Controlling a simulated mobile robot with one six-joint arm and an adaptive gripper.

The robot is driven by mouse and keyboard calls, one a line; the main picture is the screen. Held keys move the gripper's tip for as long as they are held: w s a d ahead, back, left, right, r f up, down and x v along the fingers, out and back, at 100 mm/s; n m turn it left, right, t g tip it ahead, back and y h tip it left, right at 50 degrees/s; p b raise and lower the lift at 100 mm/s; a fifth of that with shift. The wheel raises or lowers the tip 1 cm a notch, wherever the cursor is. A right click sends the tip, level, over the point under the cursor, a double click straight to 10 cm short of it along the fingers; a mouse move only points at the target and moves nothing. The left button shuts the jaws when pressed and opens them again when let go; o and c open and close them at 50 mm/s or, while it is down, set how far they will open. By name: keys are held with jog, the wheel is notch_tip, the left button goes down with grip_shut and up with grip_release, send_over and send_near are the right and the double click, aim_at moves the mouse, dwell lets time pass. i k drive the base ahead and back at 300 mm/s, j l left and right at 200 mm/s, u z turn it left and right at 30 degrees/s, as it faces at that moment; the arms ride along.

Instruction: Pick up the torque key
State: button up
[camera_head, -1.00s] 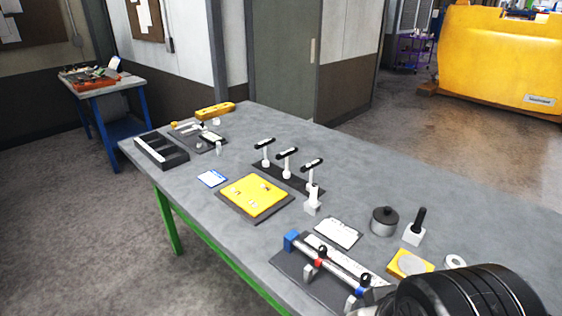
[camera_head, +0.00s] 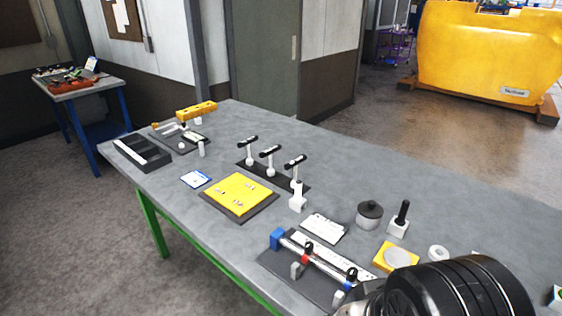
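Three upright T-handled tools with black crossbars and pale shafts stand in a row on a dark mat near the middle of the grey table: the left one (camera_head: 248,150), the middle one (camera_head: 270,160) and the right one (camera_head: 294,170). They look alike, and I cannot tell which, if any, is the torque key. A black ribbed part of my own arm fills the lower right corner. My gripper's fingers do not show.
A yellow plate (camera_head: 238,192) lies in front of the row; a white stand (camera_head: 298,201) is close by its right tool. A bar fixture (camera_head: 316,262), a grey lidded pot (camera_head: 369,215) and a black-handled block (camera_head: 400,220) are nearer. The table's far right is mostly bare.

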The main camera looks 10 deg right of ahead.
aim_at(270, 172)
jog(key=i+j+z, duration=0.15)
jog(key=j+z, duration=0.25)
jog(key=i+j+z, duration=0.1)
jog(key=j+z, duration=0.25)
jog(key=i+j+z, duration=0.1)
jog(key=j+z, duration=0.7)
jog(key=i+j, duration=0.1)
jog(key=j, duration=0.35)
jog(key=i+j, duration=0.1)
jog(key=j, duration=0.4)
jog(key=i+j, duration=0.1)
jog(key=j, duration=0.35)
jog(key=z, duration=0.05)
